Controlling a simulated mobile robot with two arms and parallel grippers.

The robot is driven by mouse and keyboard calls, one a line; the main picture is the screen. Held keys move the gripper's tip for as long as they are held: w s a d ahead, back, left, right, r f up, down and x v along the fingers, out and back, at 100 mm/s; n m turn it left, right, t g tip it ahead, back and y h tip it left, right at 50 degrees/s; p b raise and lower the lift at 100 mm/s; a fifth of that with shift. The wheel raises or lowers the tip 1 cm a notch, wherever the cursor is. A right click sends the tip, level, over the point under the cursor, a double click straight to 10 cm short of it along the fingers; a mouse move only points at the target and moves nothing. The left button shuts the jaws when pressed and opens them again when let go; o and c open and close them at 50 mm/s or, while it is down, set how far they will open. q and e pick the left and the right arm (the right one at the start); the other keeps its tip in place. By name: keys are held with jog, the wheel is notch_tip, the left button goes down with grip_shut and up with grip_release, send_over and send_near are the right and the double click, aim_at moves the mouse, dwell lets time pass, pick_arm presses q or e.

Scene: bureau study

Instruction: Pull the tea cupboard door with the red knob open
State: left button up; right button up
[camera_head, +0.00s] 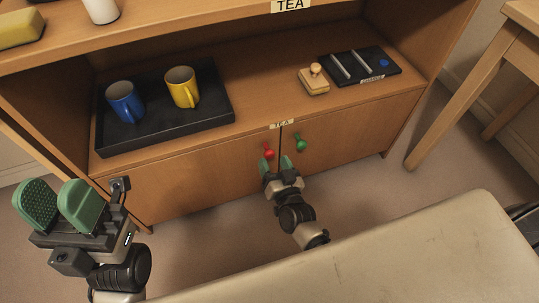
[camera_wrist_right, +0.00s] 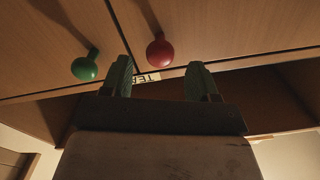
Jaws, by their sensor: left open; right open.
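The tea cupboard has two shut wooden doors under a "TEA" label (camera_head: 281,124). The left door (camera_head: 200,182) carries the red knob (camera_head: 268,151); the right door (camera_head: 355,125) carries the green knob (camera_head: 300,142). My right gripper (camera_head: 276,164) is open and empty, just in front of the doors near the red knob. In the right wrist view the red knob (camera_wrist_right: 160,50) shows just beyond the gap between the fingertips (camera_wrist_right: 160,72), apart from them; the green knob (camera_wrist_right: 84,69) is outside the fingers. My left gripper (camera_head: 57,203) is open and empty at the lower left.
On the shelf above the doors are a black tray (camera_head: 165,136) with a blue mug (camera_head: 125,102) and a yellow mug (camera_head: 182,87), a wooden stamp (camera_head: 314,80) and a black tray with bars (camera_head: 375,66). A wooden table (camera_head: 470,75) stands right. Floor before the doors is open.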

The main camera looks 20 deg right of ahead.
aim_at(271, 157)
jog(key=shift+w+a+b, duration=0.1)
jog(key=shift+w+b, duration=0.45)
jog(key=shift+w, duration=1.55)
jog(key=shift+c, duration=0.4)
grip_shut()
